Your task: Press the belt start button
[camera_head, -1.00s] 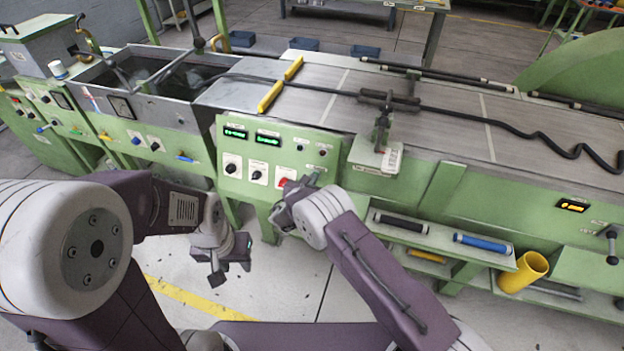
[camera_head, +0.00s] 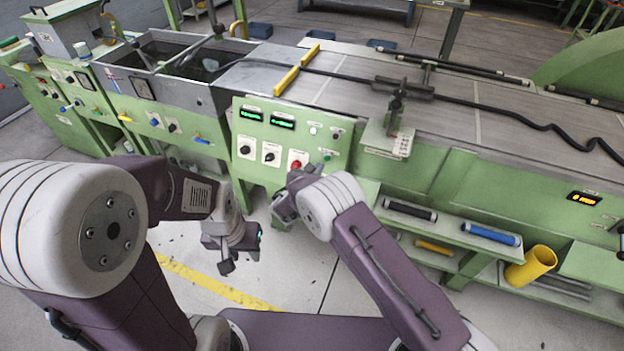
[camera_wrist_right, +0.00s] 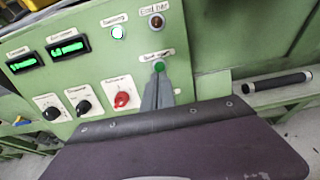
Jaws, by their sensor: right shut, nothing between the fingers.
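The green control panel (camera_head: 275,140) stands on the front of the line. A green button (camera_head: 327,155) sits at its lower right, under a label; the button also shows in the right wrist view (camera_wrist_right: 159,66). My right gripper (camera_head: 316,169) is shut and empty, with its fingertips at the lower edge of this button. In the right wrist view the fingers (camera_wrist_right: 158,83) overlap the bottom of the button; I cannot tell whether they touch it. My left gripper (camera_head: 231,259) hangs low, left of the right one and away from the panel; its jaw state is unclear.
A red knob (camera_wrist_right: 121,100) is just left of the button, with black knobs (camera_wrist_right: 83,107) further left. A white lit lamp (camera_wrist_right: 117,32) and a dark lamp (camera_wrist_right: 156,21) are above. A shelf with a black roller (camera_head: 410,210) and blue roller (camera_head: 490,235) is to the right.

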